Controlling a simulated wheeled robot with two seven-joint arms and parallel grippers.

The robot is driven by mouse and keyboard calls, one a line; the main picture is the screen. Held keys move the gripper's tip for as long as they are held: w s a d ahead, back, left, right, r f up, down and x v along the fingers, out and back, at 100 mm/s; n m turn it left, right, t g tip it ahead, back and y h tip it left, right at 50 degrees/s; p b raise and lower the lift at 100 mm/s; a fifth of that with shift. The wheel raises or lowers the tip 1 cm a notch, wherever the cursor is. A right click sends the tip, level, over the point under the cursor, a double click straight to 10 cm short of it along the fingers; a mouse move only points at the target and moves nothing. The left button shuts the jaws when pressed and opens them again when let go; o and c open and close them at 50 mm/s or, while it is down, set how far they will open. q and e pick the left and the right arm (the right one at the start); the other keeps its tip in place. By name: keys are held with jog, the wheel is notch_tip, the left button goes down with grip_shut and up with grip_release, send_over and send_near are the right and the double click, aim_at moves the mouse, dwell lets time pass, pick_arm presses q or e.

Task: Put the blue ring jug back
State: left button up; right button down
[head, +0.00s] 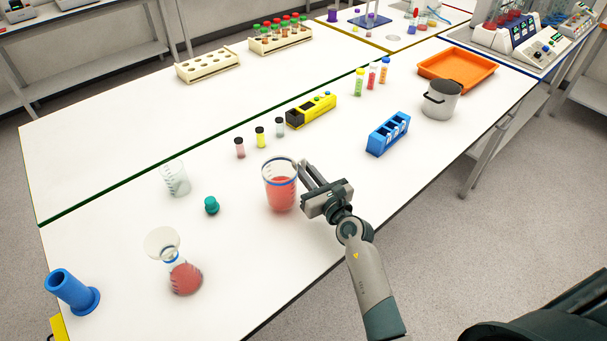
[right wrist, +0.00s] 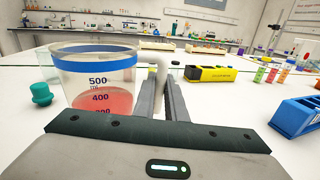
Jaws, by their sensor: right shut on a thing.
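The blue ring jug (head: 281,194) is a clear beaker with a blue band near its rim and red liquid inside. It is upright over the near part of the white bench. It also shows at the left of the right wrist view (right wrist: 95,75), with its lower part hidden. My right gripper (head: 307,172) is at the jug's right side, shut on it. In the right wrist view the two fingers (right wrist: 165,95) stand close together with a pale part between them. I cannot tell whether the jug's base touches the bench. My left gripper is out of view.
An empty beaker (head: 175,179), a teal stopper (head: 211,205) and a flask with red liquid (head: 184,277) stand left of the jug. Small vials (head: 260,137) and a yellow device (head: 311,110) are behind. A blue rack (head: 388,134) and a metal pot (head: 440,101) are right.

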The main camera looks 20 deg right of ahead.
jog(key=shift+d+f, duration=0.1)
jog(key=shift+f, duration=1.1)
jog(key=shift+f+b, duration=0.15)
jog(key=shift+b, duration=0.2)
jog(key=c, duration=1.8)
grip_release()
